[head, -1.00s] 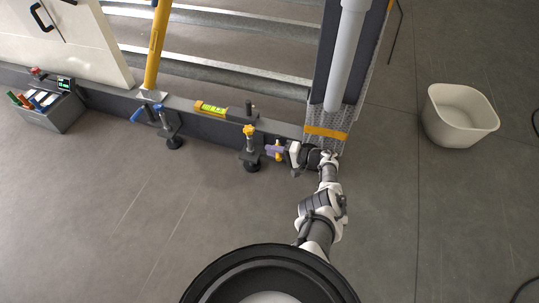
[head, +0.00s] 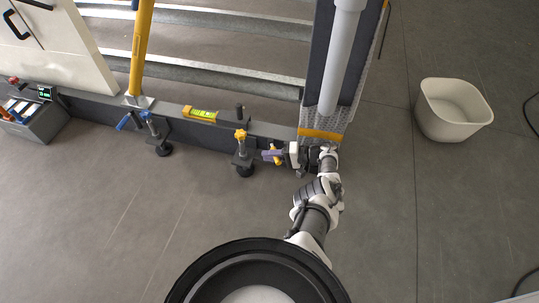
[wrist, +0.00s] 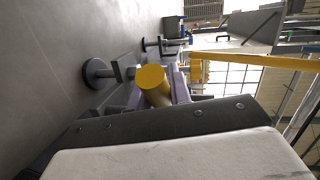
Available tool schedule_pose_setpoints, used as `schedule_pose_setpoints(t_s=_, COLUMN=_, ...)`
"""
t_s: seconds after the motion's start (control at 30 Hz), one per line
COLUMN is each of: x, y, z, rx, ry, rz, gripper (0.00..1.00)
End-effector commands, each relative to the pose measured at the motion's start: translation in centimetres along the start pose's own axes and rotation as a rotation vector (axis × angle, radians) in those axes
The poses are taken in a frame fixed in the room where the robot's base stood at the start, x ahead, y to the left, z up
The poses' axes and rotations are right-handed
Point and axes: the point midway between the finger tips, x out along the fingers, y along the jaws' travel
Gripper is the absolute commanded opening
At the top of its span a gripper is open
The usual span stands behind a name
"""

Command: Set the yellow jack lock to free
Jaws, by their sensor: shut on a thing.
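The yellow jack (head: 240,135), with a yellow knob on a dark foot, stands at the frame's lower beam in the head view. Just right of it, my gripper (head: 272,154) with purple fingers reaches in from the right. Its fingers are shut around a yellow handle (wrist: 153,80), which shows as a round yellow end between them in the wrist view. The handle is small and partly covered by the fingers in the head view. The lock's markings and its link to the jack cannot be made out.
A jack with a blue handle (head: 150,120) stands farther left. A yellow level (head: 201,115) lies on the beam (head: 270,127). A post with an orange band (head: 320,134) rises beside my wrist. A white bin (head: 453,108) is at right; the floor in front is clear.

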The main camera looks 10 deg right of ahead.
Motion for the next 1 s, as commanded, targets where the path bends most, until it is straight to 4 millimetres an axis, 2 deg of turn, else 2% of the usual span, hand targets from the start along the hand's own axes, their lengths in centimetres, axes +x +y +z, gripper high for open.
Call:
schedule_pose_setpoints(t_s=0.03, x=0.1, y=0.0, z=0.1, rx=0.000, ry=-0.004, rz=-0.001, gripper=0.00)
schedule_pose_setpoints(t_s=0.07, x=0.1, y=0.0, z=0.1, rx=0.000, ry=-0.004, rz=0.000, gripper=0.24)
schedule_pose_setpoints(t_s=0.2, x=0.0, y=0.0, z=0.1, rx=0.000, ry=-0.003, rz=0.000, gripper=0.41)
schedule_pose_setpoints(t_s=0.57, x=-0.5, y=0.1, z=0.0, rx=0.000, ry=0.000, rz=0.000, gripper=0.41)
schedule_pose_setpoints(t_s=0.77, x=-3.8, y=0.3, z=0.0, rx=-0.001, ry=0.002, rz=0.002, gripper=0.41)
schedule_pose_setpoints(t_s=1.0, x=-9.3, y=0.5, z=0.0, rx=-0.001, ry=0.002, rz=0.002, gripper=0.41)
